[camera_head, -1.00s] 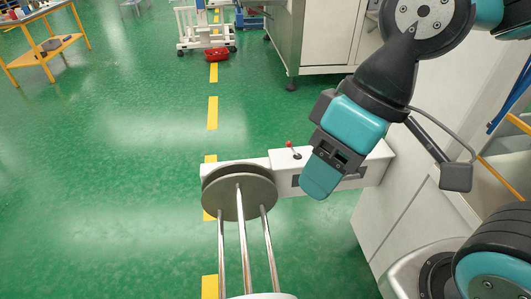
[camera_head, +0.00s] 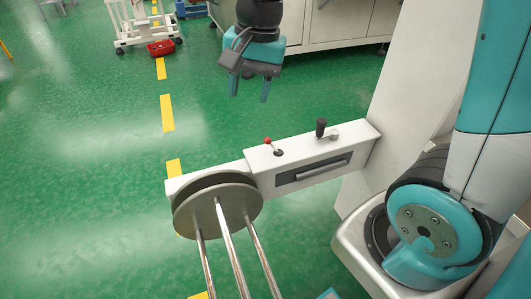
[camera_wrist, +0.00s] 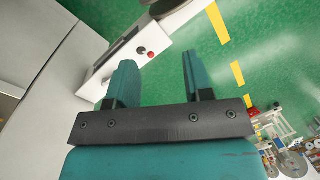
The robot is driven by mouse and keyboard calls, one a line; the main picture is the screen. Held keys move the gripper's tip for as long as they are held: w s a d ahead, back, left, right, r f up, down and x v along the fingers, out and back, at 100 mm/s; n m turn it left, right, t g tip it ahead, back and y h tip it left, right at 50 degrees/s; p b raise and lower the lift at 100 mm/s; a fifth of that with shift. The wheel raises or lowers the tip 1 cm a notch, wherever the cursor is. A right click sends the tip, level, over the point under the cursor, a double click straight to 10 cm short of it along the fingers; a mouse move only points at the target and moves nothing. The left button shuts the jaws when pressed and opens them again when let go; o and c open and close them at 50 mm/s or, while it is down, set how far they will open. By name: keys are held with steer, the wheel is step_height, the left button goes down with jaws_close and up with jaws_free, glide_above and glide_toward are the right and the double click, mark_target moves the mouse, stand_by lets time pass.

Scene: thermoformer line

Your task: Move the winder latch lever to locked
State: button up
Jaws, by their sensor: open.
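The white winder arm (camera_head: 215,176) reaches out from the machine body over the floor. On its top stands a small lever with a red knob (camera_head: 268,141), and to its right a lever with a black upright handle (camera_head: 321,128) on a grey pivot. I cannot tell from markings which one is the latch lever. My gripper (camera_head: 250,98) is open and empty, pointing down beyond the arm and apart from both levers. In the wrist view the red knob (camera_wrist: 151,54) shows beyond the open fingers, and the black handle cannot be made out clearly.
A grey disc (camera_head: 218,210) with several metal rods is at the arm's left end. A dark slot with a handle (camera_head: 320,170) is in the arm's side. A white cart (camera_head: 145,30) and red bin (camera_head: 160,48) stand farther back. Green floor is clear to the left.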

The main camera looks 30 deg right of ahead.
mark_target(267, 137)
steer(key=w+d+f+m+h+b, duration=0.2)
steer(key=w+d+f+m+b, duration=0.2)
steer(key=w+d+f+m, duration=0.7)
steer(key=shift+m+g, duration=0.3)
steer(key=shift+m, duration=0.4)
steer(key=f, duration=1)
steer(key=s+a+f, duration=0.1)
steer(key=f, duration=0.5)
steer(key=shift+s+p, duration=0.1)
steer(key=shift+p, duration=0.25)
steer(key=shift+c, duration=0.5)
jaws_close()
